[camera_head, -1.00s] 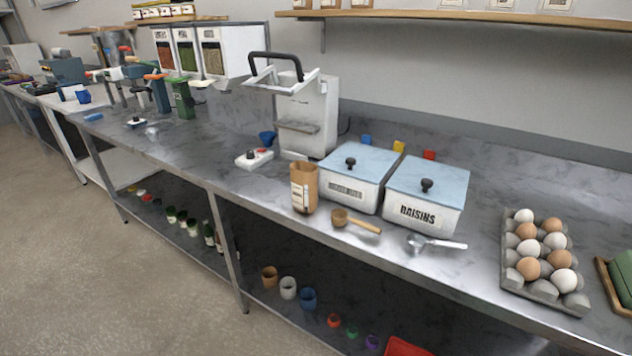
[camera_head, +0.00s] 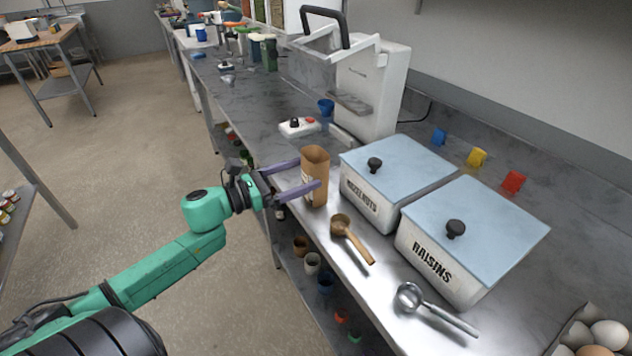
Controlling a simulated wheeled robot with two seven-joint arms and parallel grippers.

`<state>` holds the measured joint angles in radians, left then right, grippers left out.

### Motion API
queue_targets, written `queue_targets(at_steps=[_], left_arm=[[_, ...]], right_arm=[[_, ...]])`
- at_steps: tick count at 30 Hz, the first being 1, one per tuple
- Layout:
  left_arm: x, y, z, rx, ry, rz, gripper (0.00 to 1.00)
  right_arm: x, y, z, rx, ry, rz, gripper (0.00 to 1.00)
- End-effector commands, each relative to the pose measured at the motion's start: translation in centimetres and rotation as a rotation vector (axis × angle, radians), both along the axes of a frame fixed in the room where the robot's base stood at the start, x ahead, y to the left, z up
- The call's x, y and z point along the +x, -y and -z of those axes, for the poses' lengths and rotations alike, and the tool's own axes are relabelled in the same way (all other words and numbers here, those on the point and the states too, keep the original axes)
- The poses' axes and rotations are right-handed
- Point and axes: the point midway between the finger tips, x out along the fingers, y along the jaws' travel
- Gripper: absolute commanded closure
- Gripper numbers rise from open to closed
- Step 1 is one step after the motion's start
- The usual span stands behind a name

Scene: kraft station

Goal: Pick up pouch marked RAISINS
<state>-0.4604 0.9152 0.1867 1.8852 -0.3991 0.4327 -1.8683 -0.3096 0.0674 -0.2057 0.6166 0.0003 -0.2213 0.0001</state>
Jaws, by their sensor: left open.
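A brown kraft pouch (camera_head: 316,164) with an open top and a pale label stands upright at the counter's front edge. Its label is partly covered and I cannot read it. My left gripper (camera_head: 308,175) reaches in from the left with its jaws open. One purple finger is on the far side of the pouch and the other crosses its near side; I cannot tell whether they touch it. A white bin marked RAISINS (camera_head: 430,260) with a blue lid stands to the right. My right gripper is not in view.
A bin marked HAZELNUTS (camera_head: 366,198) stands right of the pouch. A brown scoop (camera_head: 350,238) and a metal scoop (camera_head: 436,308) lie in front of the bins. A white sealing machine (camera_head: 372,85) and a small scale (camera_head: 299,127) stand behind. Eggs (camera_head: 610,334) are at lower right.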

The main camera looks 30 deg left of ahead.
Motion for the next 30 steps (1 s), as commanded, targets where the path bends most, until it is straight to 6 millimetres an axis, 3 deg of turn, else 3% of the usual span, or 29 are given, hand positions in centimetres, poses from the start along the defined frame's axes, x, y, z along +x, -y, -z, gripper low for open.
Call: queue_targets(at_steps=[15, 22, 23, 28, 30], left_arm=[[5.6, 3.2, 0.0, -0.004, -0.001, -0.002, 0.0], [5.8, 3.4, 0.2, -0.003, -0.004, -0.002, 0.0], [5.8, 3.4, 0.3, -0.003, -0.004, -0.002, 0.08], [5.8, 3.4, 0.3, -0.003, -0.004, -0.002, 0.72], [5.8, 3.4, 0.2, -0.004, -0.003, -0.002, 0.72]], right_arm=[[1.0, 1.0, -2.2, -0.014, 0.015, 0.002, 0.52], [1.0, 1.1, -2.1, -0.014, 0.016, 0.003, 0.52], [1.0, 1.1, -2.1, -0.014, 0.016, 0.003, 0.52], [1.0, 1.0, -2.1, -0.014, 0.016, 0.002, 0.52], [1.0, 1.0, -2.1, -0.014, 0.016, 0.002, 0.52]])
